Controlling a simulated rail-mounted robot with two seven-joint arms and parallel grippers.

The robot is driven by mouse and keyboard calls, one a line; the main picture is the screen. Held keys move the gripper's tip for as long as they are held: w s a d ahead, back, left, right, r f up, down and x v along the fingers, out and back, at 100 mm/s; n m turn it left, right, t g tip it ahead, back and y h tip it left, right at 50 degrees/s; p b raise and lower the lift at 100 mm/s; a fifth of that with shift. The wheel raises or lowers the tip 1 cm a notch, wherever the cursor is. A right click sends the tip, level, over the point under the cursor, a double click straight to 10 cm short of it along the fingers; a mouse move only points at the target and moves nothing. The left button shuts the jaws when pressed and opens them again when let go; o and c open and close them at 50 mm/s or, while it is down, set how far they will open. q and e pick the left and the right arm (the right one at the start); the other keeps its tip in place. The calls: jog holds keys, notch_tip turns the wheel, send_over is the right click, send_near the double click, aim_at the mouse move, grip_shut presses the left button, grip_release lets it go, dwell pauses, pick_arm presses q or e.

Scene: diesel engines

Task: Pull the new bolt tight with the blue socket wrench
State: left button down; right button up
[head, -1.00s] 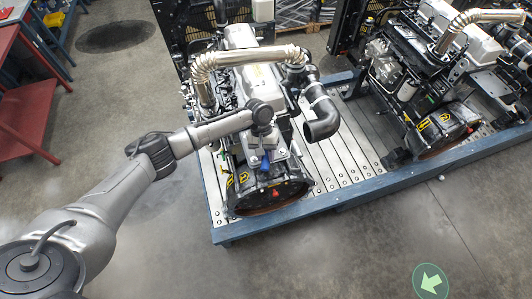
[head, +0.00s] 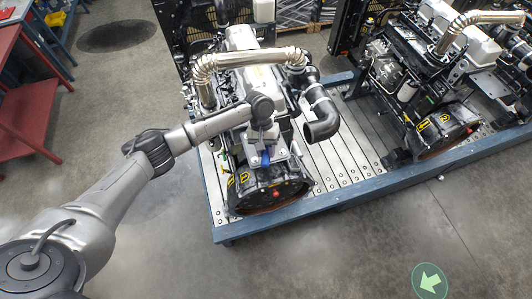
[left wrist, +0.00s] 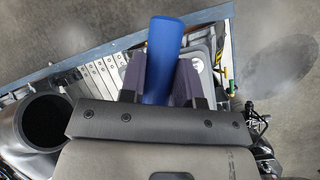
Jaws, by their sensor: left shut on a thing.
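My left gripper (head: 265,150) is over the front top of the nearest engine (head: 262,185). It is shut on the blue socket wrench (head: 266,159), which shows in the head view as a small blue patch below the jaws. In the left wrist view the wrench is a blue cylinder (left wrist: 164,42) between the two dark fingers of the gripper (left wrist: 160,85). The wrench's working end and the new bolt cannot be made out; the gripper and engine parts hide that area. My right gripper is not in view.
A black elbow hose (head: 322,122) stands close right of the gripper. A shiny metal pipe (head: 250,57) arches behind it. The engines stand on a slatted pallet with a blue frame (head: 300,208). A red workbench (head: 28,120) is at left; the floor in front is clear.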

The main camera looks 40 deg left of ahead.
pick_arm(q)
jog(key=shift+r, duration=2.15)
